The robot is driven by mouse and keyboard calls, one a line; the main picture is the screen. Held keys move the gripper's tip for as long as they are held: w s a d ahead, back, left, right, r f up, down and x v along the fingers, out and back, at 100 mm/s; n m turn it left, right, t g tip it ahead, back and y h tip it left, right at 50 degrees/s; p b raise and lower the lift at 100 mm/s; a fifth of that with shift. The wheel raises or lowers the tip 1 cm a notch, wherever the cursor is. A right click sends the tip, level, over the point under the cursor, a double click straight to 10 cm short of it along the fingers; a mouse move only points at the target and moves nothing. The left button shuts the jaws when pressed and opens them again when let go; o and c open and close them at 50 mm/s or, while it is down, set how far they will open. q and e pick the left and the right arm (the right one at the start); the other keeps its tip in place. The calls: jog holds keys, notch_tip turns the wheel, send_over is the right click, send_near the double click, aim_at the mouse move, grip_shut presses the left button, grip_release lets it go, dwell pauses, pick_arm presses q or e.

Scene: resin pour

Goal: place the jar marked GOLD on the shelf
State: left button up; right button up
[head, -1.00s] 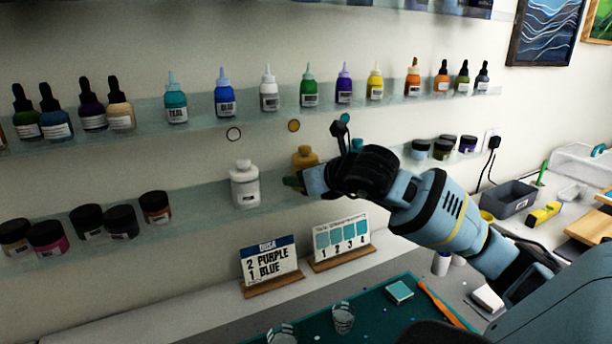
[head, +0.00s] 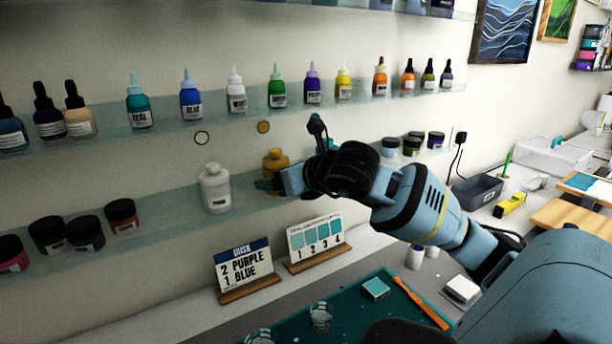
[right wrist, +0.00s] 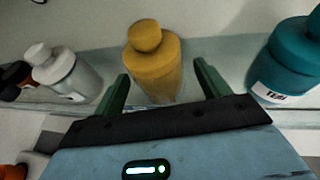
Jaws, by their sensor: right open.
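The gold jar (head: 275,159) stands upright on the lower glass shelf (head: 165,225), under a gold disc on the wall. Its lower part is hidden by my right gripper in the head view. In the right wrist view the gold jar (right wrist: 153,68) shows no readable label. My right gripper (right wrist: 162,80) is open, with one finger on either side of the jar's lower body and visible space beside each finger. In the head view my right gripper (head: 268,184) is at the shelf's front. My left gripper is not in view.
A white jar (head: 215,190) stands left of the gold jar, and a teal bottle (right wrist: 290,60) stands to its right. Dark paint jars (head: 85,233) sit further left. An upper shelf holds several dropper bottles. Two cards (head: 245,270) stand on the bench below.

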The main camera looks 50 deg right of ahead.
jog(key=v, duration=1)
jog(key=shift+b, duration=0.4)
